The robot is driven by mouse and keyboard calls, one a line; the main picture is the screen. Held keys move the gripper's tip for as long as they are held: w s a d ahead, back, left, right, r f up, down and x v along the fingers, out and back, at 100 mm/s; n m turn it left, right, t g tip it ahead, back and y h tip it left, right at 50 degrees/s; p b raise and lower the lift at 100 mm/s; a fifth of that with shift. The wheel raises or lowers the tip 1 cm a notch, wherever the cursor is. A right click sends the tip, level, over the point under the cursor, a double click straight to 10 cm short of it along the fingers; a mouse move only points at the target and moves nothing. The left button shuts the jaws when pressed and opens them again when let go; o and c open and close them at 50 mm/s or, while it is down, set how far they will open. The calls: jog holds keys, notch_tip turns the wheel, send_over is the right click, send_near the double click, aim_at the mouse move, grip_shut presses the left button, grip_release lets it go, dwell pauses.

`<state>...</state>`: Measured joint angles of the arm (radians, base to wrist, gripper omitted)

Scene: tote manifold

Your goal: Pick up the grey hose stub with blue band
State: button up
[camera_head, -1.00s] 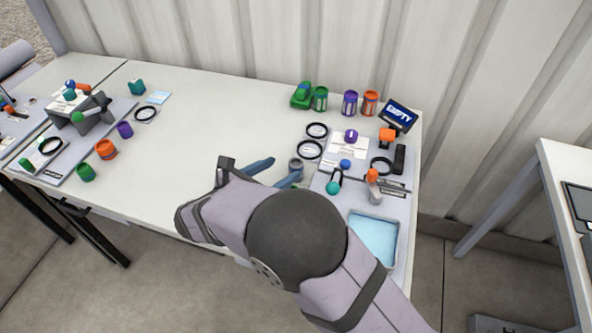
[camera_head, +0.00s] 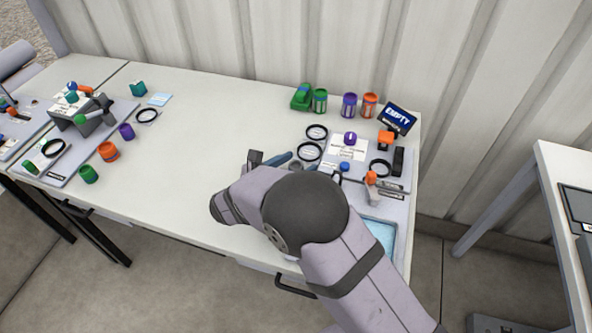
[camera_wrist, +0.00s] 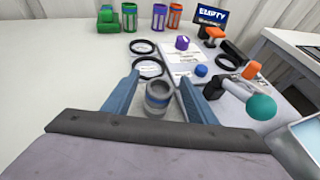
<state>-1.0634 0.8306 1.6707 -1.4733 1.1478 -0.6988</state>
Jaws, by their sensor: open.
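The grey hose stub with blue band (camera_wrist: 158,97) stands upright on the white table in the wrist view. My gripper (camera_wrist: 160,92) is open, with one blue finger on each side of the stub. The fingers appear apart from it, with a small gap on both sides. In the head view only the top of the stub (camera_head: 296,165) shows beside the blue finger of my gripper (camera_head: 285,163); my wrist and arm hide the rest.
A grey board (camera_head: 399,208) with a valve handle, rings and knobs lies right of the stub. Black rings (camera_wrist: 148,67) lie just behind it. Several coloured hose stubs and an EMPTY sign (camera_head: 398,116) stand at the back. The table to the left (camera_head: 190,150) is clear.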

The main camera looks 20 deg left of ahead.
aim_at(297, 164)
jog(key=c, duration=1.2)
jog(key=shift+o, duration=0.2)
notch_tip(297, 164, up, 10)
jog(key=shift+b, duration=0.4)
jog(key=w+d+m+g+h, duration=0.2)
jog(key=w+d+m+h, duration=0.1)
jog(key=d, duration=0.7)
jog(key=w+d+m+g+h, duration=0.1)
jog(key=w+d+m+h, duration=0.2)
jog(key=w+d, duration=0.3)
jog(key=d, duration=0.5)
jog(key=shift+d+f+g, duration=0.2)
jog(key=shift+d+g, duration=0.05)
jog(key=shift+g, duration=0.15)
